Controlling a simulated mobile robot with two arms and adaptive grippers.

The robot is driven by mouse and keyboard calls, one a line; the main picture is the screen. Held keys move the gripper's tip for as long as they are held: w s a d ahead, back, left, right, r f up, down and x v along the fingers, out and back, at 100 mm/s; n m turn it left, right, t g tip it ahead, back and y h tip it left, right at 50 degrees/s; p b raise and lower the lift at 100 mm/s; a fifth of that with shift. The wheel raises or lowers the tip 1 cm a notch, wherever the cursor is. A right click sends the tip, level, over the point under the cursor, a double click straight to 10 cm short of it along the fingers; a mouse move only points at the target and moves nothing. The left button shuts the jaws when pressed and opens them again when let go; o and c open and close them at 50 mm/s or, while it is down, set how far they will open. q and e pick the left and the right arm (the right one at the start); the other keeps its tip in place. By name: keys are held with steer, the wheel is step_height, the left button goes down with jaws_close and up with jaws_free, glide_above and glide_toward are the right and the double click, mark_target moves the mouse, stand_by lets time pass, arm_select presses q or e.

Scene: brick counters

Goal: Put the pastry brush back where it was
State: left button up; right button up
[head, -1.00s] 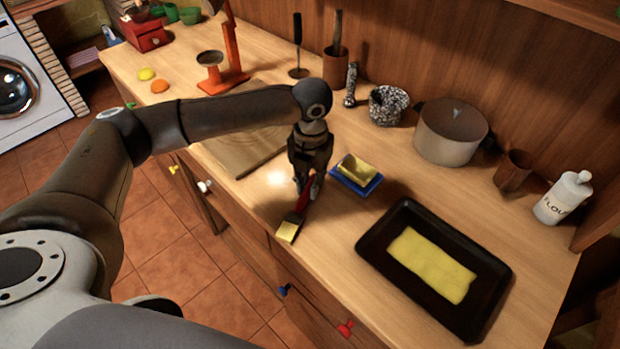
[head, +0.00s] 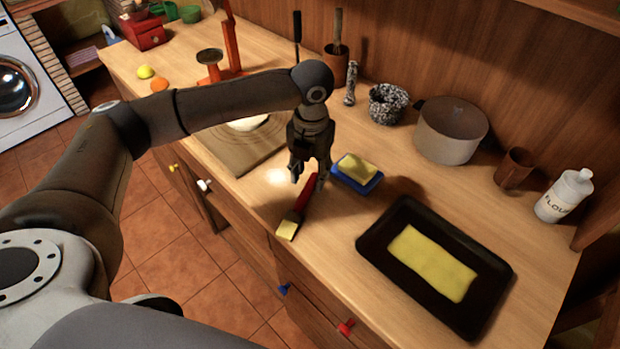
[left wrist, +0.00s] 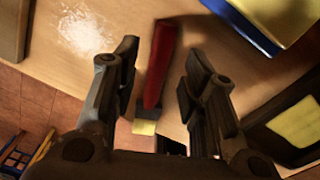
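The pastry brush (head: 303,204) has a red handle, a dark ferrule and pale yellow bristles. It lies on the counter by the front edge, its bristle end toward that edge. My left gripper (head: 308,180) points down over the handle end, fingers apart. In the left wrist view the brush handle (left wrist: 161,62) shows between the two spread fingers, with a gap on both sides, and nothing is gripped. My right gripper is not in view.
A blue dish (head: 357,182) with a yellow block stands just right of the gripper. A black tray (head: 400,288) with a yellow sheet lies at the right. A wooden board (head: 232,150) is at the left, and white powder (left wrist: 85,32) lies close to the brush.

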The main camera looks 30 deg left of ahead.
arm_select(q)
step_height(320, 180, up, 9)
steer(key=shift+r+b, duration=0.2)
steer(key=shift+b, duration=0.15)
stand_by(0.3)
